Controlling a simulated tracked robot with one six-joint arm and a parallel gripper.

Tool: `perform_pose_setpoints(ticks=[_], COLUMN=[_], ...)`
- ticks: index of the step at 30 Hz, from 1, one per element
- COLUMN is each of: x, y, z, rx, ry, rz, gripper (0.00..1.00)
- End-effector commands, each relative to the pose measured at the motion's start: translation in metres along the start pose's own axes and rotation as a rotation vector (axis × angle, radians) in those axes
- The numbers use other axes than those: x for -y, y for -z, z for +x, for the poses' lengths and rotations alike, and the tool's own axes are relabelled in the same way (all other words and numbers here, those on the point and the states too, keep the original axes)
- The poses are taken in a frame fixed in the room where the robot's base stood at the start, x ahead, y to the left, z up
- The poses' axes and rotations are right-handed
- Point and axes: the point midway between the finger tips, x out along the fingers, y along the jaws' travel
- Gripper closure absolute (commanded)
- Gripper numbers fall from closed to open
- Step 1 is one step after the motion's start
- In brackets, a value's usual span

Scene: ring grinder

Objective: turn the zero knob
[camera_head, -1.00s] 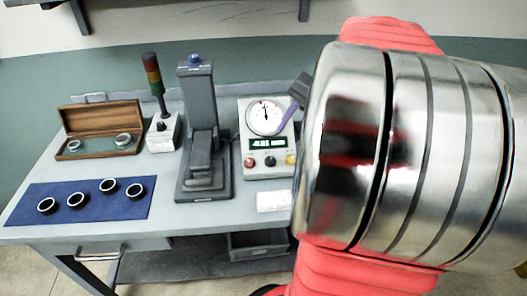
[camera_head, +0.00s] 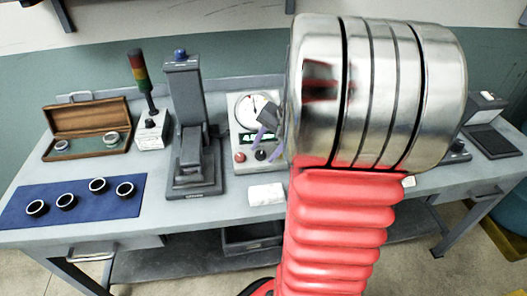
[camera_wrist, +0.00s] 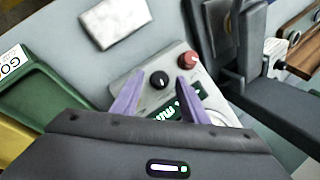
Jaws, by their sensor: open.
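The gauge unit (camera_head: 235,124) stands on the bench with a round dial (camera_head: 246,103) and a green-lit display. On its front are a red knob (camera_head: 240,157) and a black knob (camera_head: 260,155); which is labelled zero is not readable. My gripper (camera_head: 262,143) is open in front of the unit, its purple fingers covering part of the display. In the wrist view, the black knob (camera_wrist: 159,80) with a white mark appears between the open fingertips of my gripper (camera_wrist: 159,77). I cannot tell whether they touch it. The red knob (camera_wrist: 188,60) lies just outside the fingers.
The dark grey stand (camera_head: 193,130) is close left of the unit. A white block (camera_head: 266,194) lies in front of it. A blue mat (camera_head: 75,200) with several rings and a wooden case (camera_head: 90,130) are farther left. A green bin (camera_wrist: 45,85) shows in the wrist view.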

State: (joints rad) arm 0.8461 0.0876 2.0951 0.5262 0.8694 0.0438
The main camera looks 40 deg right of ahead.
Motion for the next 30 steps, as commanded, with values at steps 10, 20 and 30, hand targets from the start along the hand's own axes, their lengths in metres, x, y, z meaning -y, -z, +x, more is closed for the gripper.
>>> perform_pose_setpoints(ticks=[10,20,30], x=[0.0002,0.0001,-0.0002], y=[-0.0001,-0.0001,-0.0001], z=[0.0141,0.0138,0.0138], rx=[0.000,0.000,0.000], ry=[0.000,0.000,-0.001], rz=[-0.001,0.000,0.000], gripper=[0.60,0.74,0.98])
